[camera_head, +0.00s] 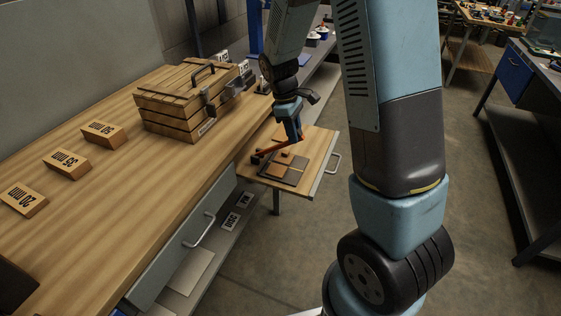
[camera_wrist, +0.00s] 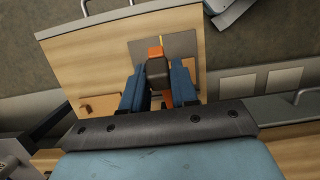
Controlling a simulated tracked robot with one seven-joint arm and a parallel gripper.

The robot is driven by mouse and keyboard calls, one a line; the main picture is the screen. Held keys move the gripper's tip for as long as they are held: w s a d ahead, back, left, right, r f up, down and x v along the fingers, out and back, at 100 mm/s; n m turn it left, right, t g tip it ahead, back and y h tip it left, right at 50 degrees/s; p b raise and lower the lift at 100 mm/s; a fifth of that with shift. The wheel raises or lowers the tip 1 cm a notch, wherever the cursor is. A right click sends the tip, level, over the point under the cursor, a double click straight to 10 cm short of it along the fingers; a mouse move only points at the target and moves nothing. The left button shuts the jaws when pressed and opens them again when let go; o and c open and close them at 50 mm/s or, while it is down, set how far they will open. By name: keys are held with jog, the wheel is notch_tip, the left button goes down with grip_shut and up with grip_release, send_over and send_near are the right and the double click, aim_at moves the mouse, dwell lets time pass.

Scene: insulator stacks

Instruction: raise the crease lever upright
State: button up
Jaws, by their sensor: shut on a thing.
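The crease lever (camera_head: 278,149) is a thin red-orange bar above the pull-out board, slanting up slightly to the right towards my gripper (camera_head: 297,135). A small dark block shows at its lower left end. In the wrist view, the lever's orange part (camera_wrist: 155,51) shows beyond a dark grip (camera_wrist: 157,72). The blue fingers of my gripper (camera_wrist: 157,92) stand on both sides of this grip and are shut on it. Grey plates (camera_head: 292,177) and a small brown piece lie on the board under the lever. The fingertips partly hide the lever's held end.
The pull-out board (camera_head: 318,160) juts from the bench, with a metal handle (camera_head: 335,163) at its outer edge. A slatted wooden crate (camera_head: 172,125) stands on the bench to the left. Several labelled wooden blocks (camera_head: 66,163) lie nearer. Open floor lies right of the board.

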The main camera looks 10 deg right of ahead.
jog(key=shift+w+r, duration=0.15)
jog(key=shift+w+a+r, duration=0.55)
jog(key=shift+a+r, duration=0.25)
jog(key=shift+w+a, duration=0.1)
jog(key=shift+w+a+r, duration=0.55)
jog(key=shift+a+r, duration=0.1)
jog(key=shift+a, duration=0.15)
dwell(0.3)
jog(key=shift+w+a+r, duration=0.3)
jog(key=shift+w+a, duration=0.05)
jog(key=shift+a, duration=0.15)
jog(key=shift+w+a+r, duration=0.25)
jog(key=shift+w+a, duration=0.1)
jog(key=shift+a, duration=0.25)
